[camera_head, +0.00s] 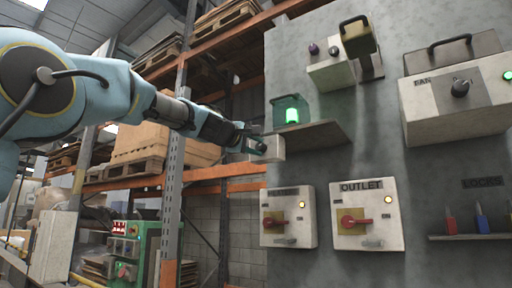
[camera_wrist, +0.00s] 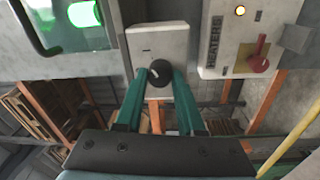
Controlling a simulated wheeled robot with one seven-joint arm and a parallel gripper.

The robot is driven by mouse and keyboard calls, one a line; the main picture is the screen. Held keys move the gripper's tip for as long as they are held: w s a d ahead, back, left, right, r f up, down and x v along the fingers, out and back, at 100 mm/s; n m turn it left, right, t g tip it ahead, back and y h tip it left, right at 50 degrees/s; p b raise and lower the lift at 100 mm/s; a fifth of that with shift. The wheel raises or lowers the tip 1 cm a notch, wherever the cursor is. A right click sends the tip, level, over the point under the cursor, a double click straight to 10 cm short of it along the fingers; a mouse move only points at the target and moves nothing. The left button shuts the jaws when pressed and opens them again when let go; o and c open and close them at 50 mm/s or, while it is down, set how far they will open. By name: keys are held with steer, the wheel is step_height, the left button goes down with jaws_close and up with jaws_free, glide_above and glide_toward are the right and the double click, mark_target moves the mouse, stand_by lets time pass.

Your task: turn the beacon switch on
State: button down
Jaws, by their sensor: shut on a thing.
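The beacon switch is a black round knob (camera_wrist: 157,83) on a small light-grey box (camera_wrist: 160,42), upright in the wrist view. A pale pointer mark shows on the knob, tilted. In the head view the box (camera_head: 273,149) is at the panel's left edge. My gripper (camera_head: 254,145) is at its front. In the wrist view the teal fingers of my gripper (camera_wrist: 162,74) are shut on the knob, one at each side. The beacon (camera_head: 292,115) glows green inside a clear case above the box; it also shows in the wrist view (camera_wrist: 84,13).
A shelf (camera_head: 312,138) juts out just above the switch box. Below are two boxes with red handles, one marked OUTLET (camera_head: 365,214). A fan box (camera_head: 457,98) and a lock shelf (camera_head: 470,236) are at the right. Racking (camera_head: 172,190) stands behind at the left.

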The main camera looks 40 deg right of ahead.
steer(key=c, duration=0.5)
jaws_free()
steer(key=b+v, duration=0.5)
steer(key=v, duration=0.6)
steer(key=shift+b, duration=0.4)
steer(key=shift+d, duration=0.1)
